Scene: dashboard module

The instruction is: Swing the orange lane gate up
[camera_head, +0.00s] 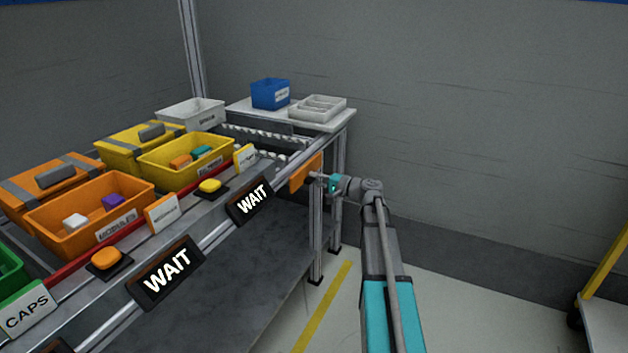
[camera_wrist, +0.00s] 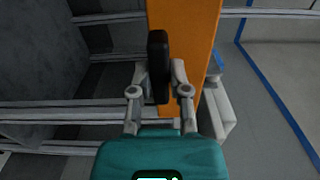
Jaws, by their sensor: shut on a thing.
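The orange lane gate (camera_head: 306,173) is a flat orange panel at the right end of the workbench, beside the metal posts. In the wrist view the orange panel (camera_wrist: 186,48) runs from the top edge down behind the jaws. A dark handle (camera_wrist: 158,66) stands out from it. My gripper (camera_wrist: 159,80) is shut on this dark handle, with one finger on each side. In the head view my gripper (camera_head: 322,178) reaches the gate from the right, and the handle there is too small to make out clearly.
The workbench carries an orange bin (camera_head: 88,215), a yellow bin (camera_head: 185,158) and two WAIT signs (camera_head: 167,272) along its front rail. A white side table (camera_head: 290,112) holds a blue box (camera_head: 270,94) and a grey tray (camera_head: 318,107).

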